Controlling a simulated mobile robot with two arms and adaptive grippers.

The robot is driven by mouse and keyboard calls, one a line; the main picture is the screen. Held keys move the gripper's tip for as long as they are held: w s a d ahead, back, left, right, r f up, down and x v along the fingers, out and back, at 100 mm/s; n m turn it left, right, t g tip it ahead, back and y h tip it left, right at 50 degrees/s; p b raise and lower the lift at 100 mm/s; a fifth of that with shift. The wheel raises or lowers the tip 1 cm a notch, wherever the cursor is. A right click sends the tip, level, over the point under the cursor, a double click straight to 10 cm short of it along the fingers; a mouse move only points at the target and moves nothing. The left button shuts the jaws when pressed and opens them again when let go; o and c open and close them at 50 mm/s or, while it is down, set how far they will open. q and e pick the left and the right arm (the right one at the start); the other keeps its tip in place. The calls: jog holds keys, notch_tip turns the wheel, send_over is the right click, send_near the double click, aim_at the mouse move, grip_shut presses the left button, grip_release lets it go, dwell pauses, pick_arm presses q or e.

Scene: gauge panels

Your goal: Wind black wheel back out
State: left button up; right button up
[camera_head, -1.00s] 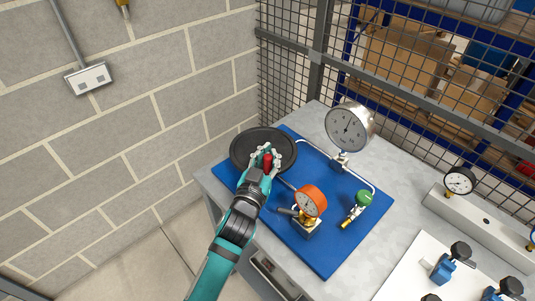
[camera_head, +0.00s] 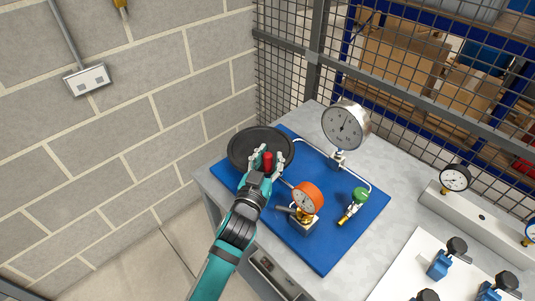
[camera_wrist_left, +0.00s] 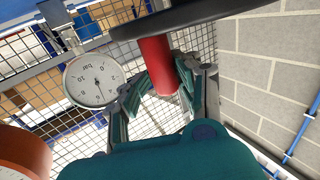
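The black wheel (camera_head: 243,147) is a dark round handwheel at the back left of the blue board. It has an upright red handle (camera_head: 267,161) at its front right. In the left wrist view the wheel's dark rim (camera_wrist_left: 200,15) crosses the top, with the red handle (camera_wrist_left: 156,62) hanging from it. My left gripper (camera_head: 266,157) is at the handle, fingers spread on either side of it. In the left wrist view the fingers (camera_wrist_left: 164,78) look open around the handle; contact is hard to judge. My right gripper is not in view.
On the blue board (camera_head: 322,254) stand a large silver gauge (camera_head: 342,125), an orange gauge (camera_head: 307,199) and a green-knobbed valve (camera_head: 360,196). A white panel with blue valves (camera_head: 439,263) is at right. Mesh fence and block wall close off the back and left.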

pick_arm(q)
jog(key=shift+o, duration=1.4)
jog(key=shift+r, duration=0.2)
jog(key=shift+w+a, duration=0.15)
jog(key=v, duration=1.2)
jog(key=shift+f, duration=0.2)
